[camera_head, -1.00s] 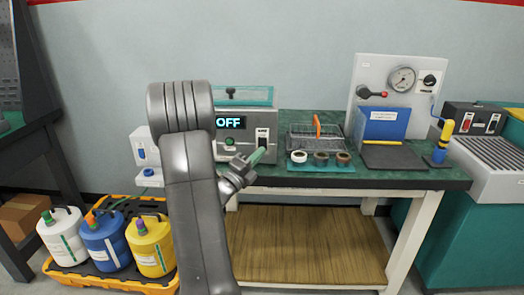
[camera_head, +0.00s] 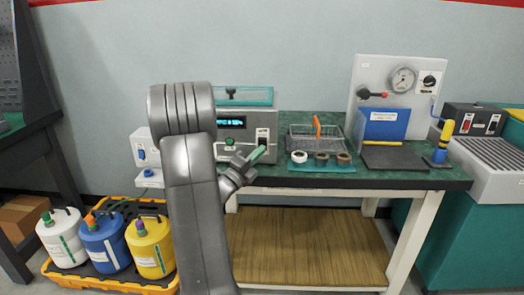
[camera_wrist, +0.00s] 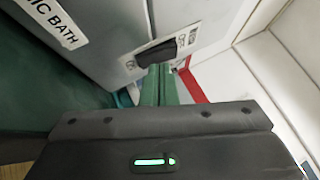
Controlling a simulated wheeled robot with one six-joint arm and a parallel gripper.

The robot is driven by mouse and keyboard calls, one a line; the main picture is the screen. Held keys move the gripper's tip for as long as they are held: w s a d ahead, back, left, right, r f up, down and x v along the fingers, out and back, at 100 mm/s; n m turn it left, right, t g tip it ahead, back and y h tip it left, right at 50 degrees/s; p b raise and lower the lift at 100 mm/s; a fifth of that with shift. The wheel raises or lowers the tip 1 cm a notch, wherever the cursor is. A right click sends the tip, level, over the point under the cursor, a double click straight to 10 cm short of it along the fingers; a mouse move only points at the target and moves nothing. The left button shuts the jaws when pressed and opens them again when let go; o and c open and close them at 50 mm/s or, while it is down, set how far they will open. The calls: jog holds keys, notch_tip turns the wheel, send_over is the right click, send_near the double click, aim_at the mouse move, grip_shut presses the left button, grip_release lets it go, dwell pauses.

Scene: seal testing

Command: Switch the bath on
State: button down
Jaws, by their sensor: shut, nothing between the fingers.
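The bath (camera_head: 232,145) is a grey box on the green bench, with a teal lid on top and a dark display (camera_head: 230,122) showing small cyan characters too fine to read. A label ending in "IC BATH" shows on its front in the wrist view (camera_wrist: 65,25). Its dark rocker switch (camera_head: 263,133) sits on a white plate at the right of the front, and also shows in the wrist view (camera_wrist: 157,53). My gripper (camera_head: 258,154), with green fingers, is shut and empty just below the switch. In the wrist view its fingertips (camera_wrist: 158,70) are at the switch; whether they touch is unclear.
A wire basket (camera_head: 313,144) with an orange handle and a teal strip with several rings (camera_head: 320,160) stand right of the bath. A test panel (camera_head: 395,90) with a gauge is farther right. Several jugs (camera_head: 105,240) stand in a yellow tray on the floor.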

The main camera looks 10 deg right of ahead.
jog(key=shift+f, duration=0.25)
jog(key=shift+s+f+b, duration=0.1)
jog(key=shift+f+b, duration=0.05)
jog(key=shift+b, duration=0.2)
jog(key=shift+s+a+f+b, duration=0.1)
jog(key=shift+s+a+b, duration=0.05)
jog(key=shift+s+b, duration=0.25)
jog(key=s+b, duration=0.1)
jog(key=s+a, duration=0.1)
jog(key=s, duration=0.1)
jog(key=s+r+b, duration=0.1)
jog(key=s, duration=0.1)
jog(key=shift+a+b, duration=0.2)
jog(key=shift+b, duration=0.1)
jog(key=shift+w, duration=0.1)
